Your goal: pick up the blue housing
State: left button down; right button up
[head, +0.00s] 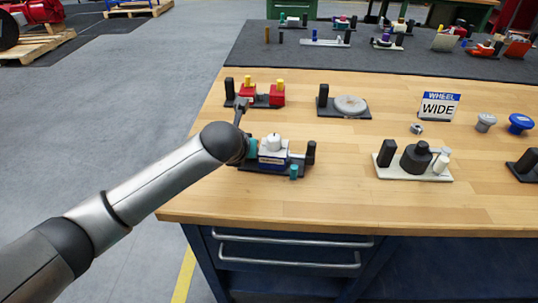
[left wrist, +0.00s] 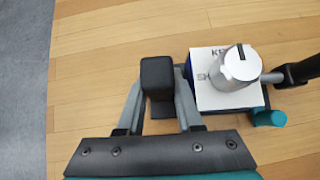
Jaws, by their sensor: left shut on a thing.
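The blue housing (head: 272,158) has a white labelled top and a pale round knob. It sits on a dark base near the table's front left. In the left wrist view the housing (left wrist: 212,97) is right of my fingers, its label partly covered by the silver knob. My left gripper (left wrist: 158,88) is shut on a black block (left wrist: 156,74) just left of the housing, with its right finger between the two. In the head view my left gripper (head: 252,148) is largely hidden by my own arm. My right gripper is not in view.
Behind is a fixture with red blocks (head: 276,94). A round grey disc fixture (head: 350,105) and a white-based fixture (head: 414,172) are farther right. Bare wood lies between them.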

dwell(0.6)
pick_arm(q)
jog(key=shift+w+r, duration=0.1)
jog(key=shift+r, duration=0.5)
notch_tip(320, 180, up, 8)
jog(key=shift+f, duration=4.15)
jog(key=shift+f, duration=0.35)
jog(key=shift+f, duration=0.15)
